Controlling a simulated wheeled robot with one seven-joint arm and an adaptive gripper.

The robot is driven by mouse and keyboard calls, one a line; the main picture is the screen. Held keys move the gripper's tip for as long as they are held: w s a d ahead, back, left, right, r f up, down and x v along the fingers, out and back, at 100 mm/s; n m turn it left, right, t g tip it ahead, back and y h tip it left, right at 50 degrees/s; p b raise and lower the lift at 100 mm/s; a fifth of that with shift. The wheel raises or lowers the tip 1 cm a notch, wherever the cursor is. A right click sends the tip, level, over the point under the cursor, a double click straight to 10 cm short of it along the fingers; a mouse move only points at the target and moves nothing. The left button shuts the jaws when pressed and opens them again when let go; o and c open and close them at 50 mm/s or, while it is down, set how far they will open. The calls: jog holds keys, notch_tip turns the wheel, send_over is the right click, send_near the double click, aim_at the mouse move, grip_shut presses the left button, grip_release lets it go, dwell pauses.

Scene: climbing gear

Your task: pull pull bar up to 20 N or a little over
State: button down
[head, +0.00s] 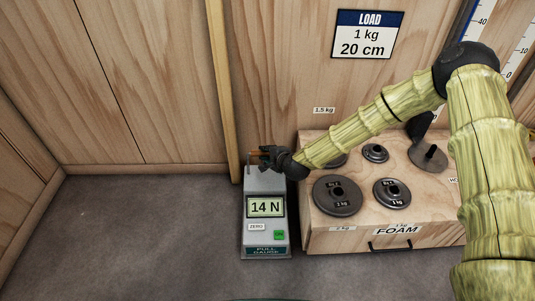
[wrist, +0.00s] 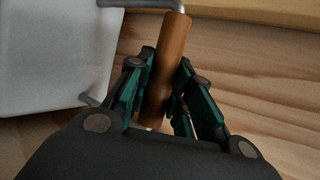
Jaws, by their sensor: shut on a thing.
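The pull gauge (head: 279,235) is a grey box on the floor. Its display (head: 265,207) reads 14 N. The pull bar (wrist: 166,68) is a brown cylinder on a bent metal wire frame, seen large in the wrist view. My gripper (wrist: 165,95) is shut around the bar, with a green-lined finger on each side. In the head view my gripper (head: 268,155) is above the far end of the gauge, and only a bit of the bar shows there.
A wooden box (head: 340,240) labelled FOAM with several dark weight discs stands right of the gauge. A sign (head: 366,35) on the back wall reads LOAD, 1 kg, 20 cm. A wooden post (head: 222,90) stands behind the gauge. The floor (head: 130,240) at left is clear.

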jog(key=shift+f, duration=0.1)
dwell(0.3)
jog(key=shift+f+b, duration=0.75)
jog(key=shift+f, duration=0.4)
jog(key=c, duration=1.2)
grip_release()
jog(key=v, duration=1.2)
